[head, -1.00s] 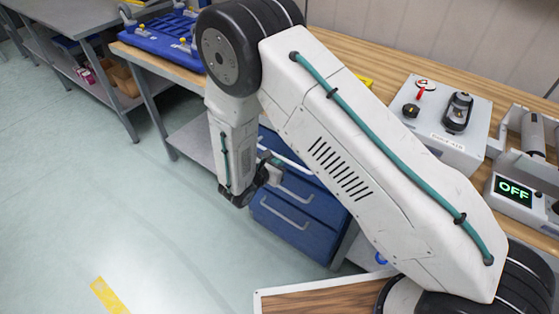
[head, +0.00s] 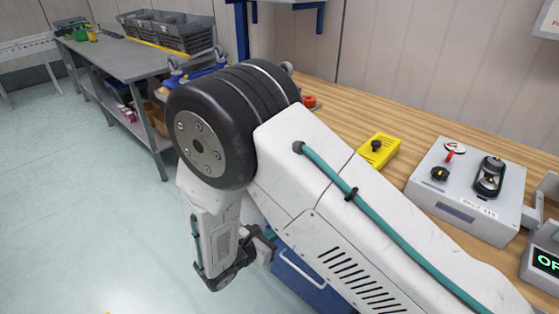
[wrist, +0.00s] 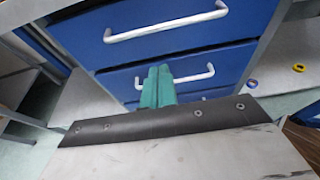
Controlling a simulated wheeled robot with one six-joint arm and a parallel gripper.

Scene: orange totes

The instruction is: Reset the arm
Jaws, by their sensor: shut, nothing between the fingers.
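My arm (head: 310,175) is white with black joints and a green cable, and it crosses the middle of the head view. Its forearm hangs down from the large black joint toward the floor side of the workbench. My gripper (wrist: 157,72) shows in the wrist view as two green fingers pressed together, with nothing between them. The fingers stand in front of a blue drawer cabinet (wrist: 90,35) with light handles. In the head view the fingertips are mostly hidden by the wrist.
A wooden workbench (head: 350,108) carries a yellow box (head: 388,153) with a black knob and a grey control box (head: 465,208). A grey table (head: 115,60) with crates stands back left. A yellow ring (wrist: 299,68) and a blue ring (wrist: 252,85) lie right of the drawers. Floor at left is clear.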

